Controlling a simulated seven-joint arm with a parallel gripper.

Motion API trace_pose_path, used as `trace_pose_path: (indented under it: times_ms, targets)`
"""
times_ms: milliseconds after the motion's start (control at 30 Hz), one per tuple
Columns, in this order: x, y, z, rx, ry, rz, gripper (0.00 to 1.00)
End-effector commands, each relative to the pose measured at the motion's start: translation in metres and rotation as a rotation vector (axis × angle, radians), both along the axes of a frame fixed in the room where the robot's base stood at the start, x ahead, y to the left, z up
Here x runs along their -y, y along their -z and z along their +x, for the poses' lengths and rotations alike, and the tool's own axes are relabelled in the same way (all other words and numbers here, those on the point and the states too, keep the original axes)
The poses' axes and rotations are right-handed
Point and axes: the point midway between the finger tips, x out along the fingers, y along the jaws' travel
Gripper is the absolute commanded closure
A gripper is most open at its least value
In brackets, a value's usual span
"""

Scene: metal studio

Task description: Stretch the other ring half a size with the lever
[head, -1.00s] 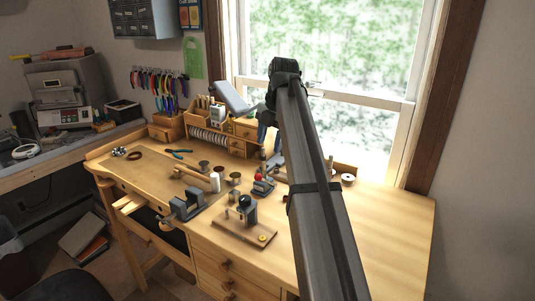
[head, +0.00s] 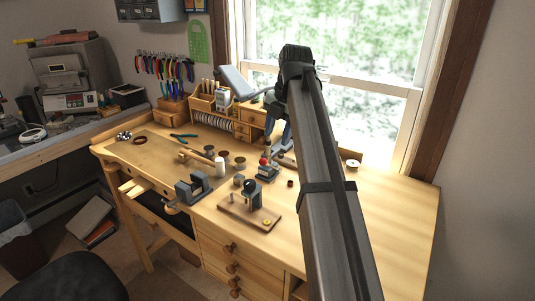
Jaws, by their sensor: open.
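A small bench tool (head: 251,194) with a dark upright body stands on a wooden board (head: 236,216) near the bench's front; it may be the stretcher. A small brass-coloured round piece (head: 267,223) sits at the board's right end. I cannot make out the lever or either ring for certain. A small dark red piece (head: 290,183) lies on the bench beside my arm. My gripper (head: 274,150) hangs behind my arm at the bench's back, open, apart from the board. It is small and partly hidden, and I see nothing held in it.
A grey vise (head: 193,188) is at the front edge. A red-topped block (head: 267,172), a white cylinder (head: 220,167) and a mallet (head: 196,158) stand mid-bench. A wooden organizer (head: 212,115) is at the back. The bench's right side (head: 395,225) is clear.

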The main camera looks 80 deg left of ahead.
Motion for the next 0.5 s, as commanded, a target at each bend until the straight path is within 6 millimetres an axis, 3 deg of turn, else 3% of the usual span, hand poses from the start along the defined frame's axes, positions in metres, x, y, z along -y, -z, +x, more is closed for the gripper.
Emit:
trace_pose_path:
  times_ms: [33,100,500]
  targets:
    - [0.017,0.010,-0.003,-0.008,0.027,0.026,0.50]
    - [0.022,0.015,-0.006,-0.028,0.098,0.071,0.50]
    - [0.000,0.010,-0.007,-0.117,0.369,0.169,0.50]
